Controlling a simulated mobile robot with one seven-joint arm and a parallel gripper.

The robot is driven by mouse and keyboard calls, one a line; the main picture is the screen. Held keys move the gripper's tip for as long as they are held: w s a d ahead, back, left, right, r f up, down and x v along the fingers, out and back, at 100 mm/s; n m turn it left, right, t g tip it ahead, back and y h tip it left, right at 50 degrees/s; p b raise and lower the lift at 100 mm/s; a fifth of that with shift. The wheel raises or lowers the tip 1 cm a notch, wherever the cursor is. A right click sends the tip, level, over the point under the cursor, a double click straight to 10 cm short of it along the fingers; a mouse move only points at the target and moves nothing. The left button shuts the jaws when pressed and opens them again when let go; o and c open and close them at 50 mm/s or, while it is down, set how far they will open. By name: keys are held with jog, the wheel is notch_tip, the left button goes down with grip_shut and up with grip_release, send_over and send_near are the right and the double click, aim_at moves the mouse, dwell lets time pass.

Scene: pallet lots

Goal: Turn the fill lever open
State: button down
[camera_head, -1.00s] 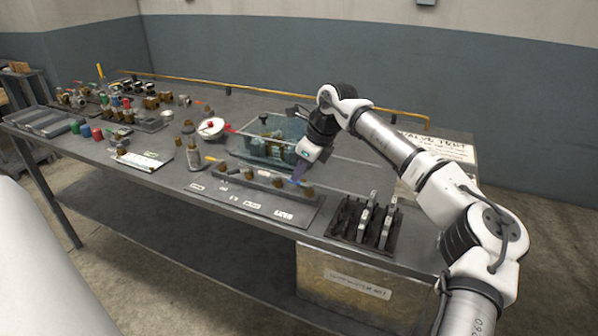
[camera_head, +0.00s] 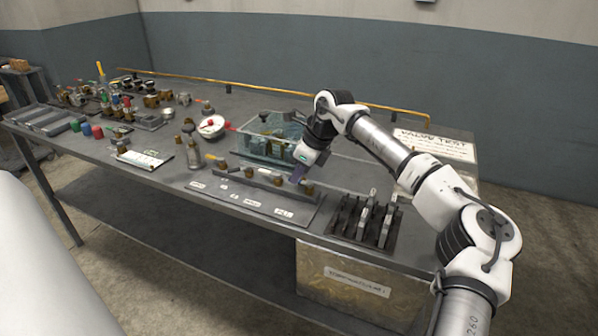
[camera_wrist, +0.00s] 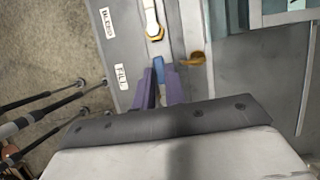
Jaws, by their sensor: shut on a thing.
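My gripper (camera_head: 297,177) is low over the labelled plate at the front of the bench. In the wrist view its purple fingers (camera_wrist: 160,84) are shut on a blue lever (camera_wrist: 158,66), whose end shows between and just beyond the fingertips. The fill label (camera_wrist: 121,76) lies on the plate to the left of the lever. In the head view the gripper hides the lever; the label (camera_head: 284,212) lies in front of it. I cannot tell the lever's exact angle.
A brass fitting (camera_wrist: 194,58) is right of the fingers. A clear tank (camera_head: 265,148) stands behind the plate. A black rack with upright pieces (camera_head: 364,225) stands to the right. Several valves and fittings crowd the bench's left end.

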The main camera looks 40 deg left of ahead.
jog(key=n+p, duration=0.1)
jog(key=n+g+p, duration=0.1)
jog(key=n, duration=0.1)
jog(key=s+n+p, duration=0.1)
jog(key=n, duration=0.1)
jog(key=shift+d+r+g+h, duration=0.15)
jog(key=shift+d+g+h, duration=0.1)
jog(key=shift+g+h, duration=0.15)
jog(key=n, duration=0.1)
jog(key=n+h+p, duration=0.1)
jog(key=n, duration=0.1)
jog(key=s+d+n+g, duration=0.1)
jog(key=shift+n+h, duration=0.3)
jog(key=n, duration=0.2)
jog(key=d+n+h+p, duration=0.1)
jog(key=n, duration=0.1)
jog(key=shift+s+g+h+p, duration=0.1)
jog(key=shift+g+h+p, duration=0.2)
jog(key=shift+d+n+h+p, duration=0.15)
jog(key=shift+d+n+h, duration=0.15)
jog(key=shift+n, duration=0.7)
jog(key=shift+d+n+h+p, duration=0.15)
jog(key=shift+n+h, duration=0.25)
jog(key=shift+n, duration=0.6)
jog(key=c, duration=1.7)
grip_release()
jog(key=shift+d, duration=0.1)
jog(key=shift+c, duration=0.2)
